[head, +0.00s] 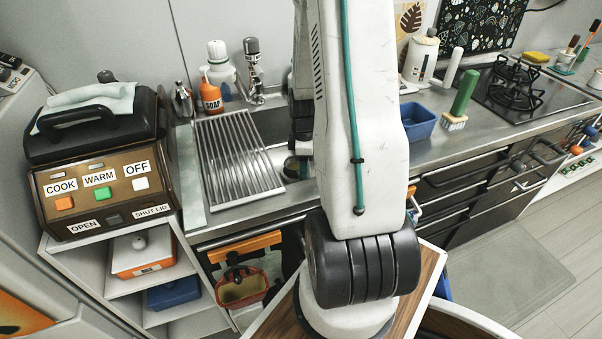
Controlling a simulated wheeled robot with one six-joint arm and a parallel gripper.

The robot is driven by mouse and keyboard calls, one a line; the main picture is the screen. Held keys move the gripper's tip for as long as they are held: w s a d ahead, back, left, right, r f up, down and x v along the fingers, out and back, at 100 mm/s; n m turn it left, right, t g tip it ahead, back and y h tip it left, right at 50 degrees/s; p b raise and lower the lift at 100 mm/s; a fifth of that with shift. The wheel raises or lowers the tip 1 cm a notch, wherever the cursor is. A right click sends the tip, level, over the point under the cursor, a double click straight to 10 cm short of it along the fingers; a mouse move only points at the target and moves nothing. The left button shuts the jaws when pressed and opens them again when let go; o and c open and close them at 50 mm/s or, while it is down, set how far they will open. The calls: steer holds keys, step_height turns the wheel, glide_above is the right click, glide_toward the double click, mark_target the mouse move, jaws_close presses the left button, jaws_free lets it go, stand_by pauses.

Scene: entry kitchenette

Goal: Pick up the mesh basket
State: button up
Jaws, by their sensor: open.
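No thing in view is clearly a mesh basket. A small round thing (292,167) lies in the sink (275,125), partly hidden by my arm; I cannot tell whether it is a mesh basket. A red-rimmed basket (242,288) with a dark handle sits below the counter, its weave too small to tell. My gripper (300,145) points down over the sink, just above the round thing. It is open, mostly dark and partly covered by my white arm. I cannot tell whether it touches the round thing.
A metal drying rack (240,158) covers the sink's left side. The tap (253,70) and orange soap bottle (211,95) stand behind. The labelled cooker (105,195) stands at left.

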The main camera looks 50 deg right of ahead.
steer(key=shift+f, duration=0.85)
jaws_close()
steer(key=shift+r, duration=0.15)
step_height(320, 180, up, 10)
steer(key=shift+f, duration=0.1)
